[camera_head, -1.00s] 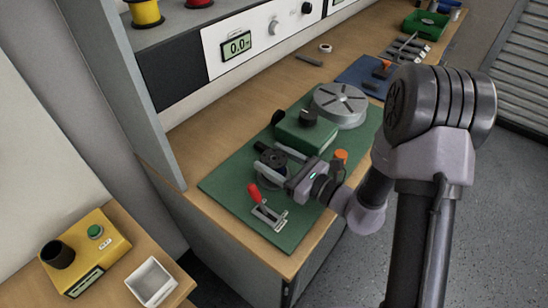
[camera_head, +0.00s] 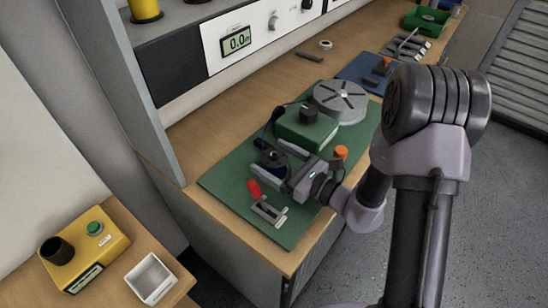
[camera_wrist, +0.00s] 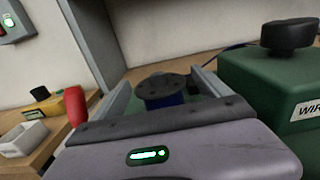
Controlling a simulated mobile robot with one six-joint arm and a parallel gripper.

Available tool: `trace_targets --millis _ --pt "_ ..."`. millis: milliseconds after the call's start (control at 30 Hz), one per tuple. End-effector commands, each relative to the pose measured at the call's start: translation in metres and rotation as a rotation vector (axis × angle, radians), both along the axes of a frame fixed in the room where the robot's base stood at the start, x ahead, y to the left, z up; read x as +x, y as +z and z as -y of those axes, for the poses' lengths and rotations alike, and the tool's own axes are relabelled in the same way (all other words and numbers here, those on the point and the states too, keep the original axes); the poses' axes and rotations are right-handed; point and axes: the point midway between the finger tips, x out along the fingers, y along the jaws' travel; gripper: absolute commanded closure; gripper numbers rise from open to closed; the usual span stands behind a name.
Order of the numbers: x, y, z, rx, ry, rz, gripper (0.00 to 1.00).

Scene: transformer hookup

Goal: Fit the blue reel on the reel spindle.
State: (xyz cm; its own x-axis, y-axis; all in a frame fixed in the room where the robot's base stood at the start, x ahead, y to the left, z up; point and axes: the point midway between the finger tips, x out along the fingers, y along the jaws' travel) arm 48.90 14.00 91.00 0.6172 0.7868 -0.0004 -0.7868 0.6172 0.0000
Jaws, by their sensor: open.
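The blue reel (camera_head: 274,158) has dark flanges and sits at the near part of the green mat. In the wrist view the reel (camera_wrist: 163,92) shows its dark top flange, roughly level, and a blue core below. My gripper (camera_head: 268,162) is open, with one finger on each side of the reel. In the wrist view the gripper's fingers (camera_wrist: 164,90) stand apart from the reel, with gaps on both sides. I cannot make out the reel spindle, and the reel's underside is hidden, so I cannot tell how it is seated.
A green box with a black knob (camera_head: 306,128) stands close beside my gripper. A red-handled clamp (camera_head: 265,203) is on the near side. A grey slotted disc (camera_head: 340,100) and an orange-topped part (camera_head: 341,152) are nearby. The left edge of the green mat (camera_head: 222,183) is clear.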

Motion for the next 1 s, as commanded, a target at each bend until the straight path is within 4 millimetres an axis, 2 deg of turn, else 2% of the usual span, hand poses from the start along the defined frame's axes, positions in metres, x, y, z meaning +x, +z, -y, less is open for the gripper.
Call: trace_targets --millis 167,567,1000 --pt "0.000 0.007 0.000 0.000 0.000 0.000 0.13" --pt "0.000 0.051 0.000 -0.001 0.000 -0.001 0.13" --pt "-0.001 0.050 0.002 0.000 -0.001 -0.001 0.13"
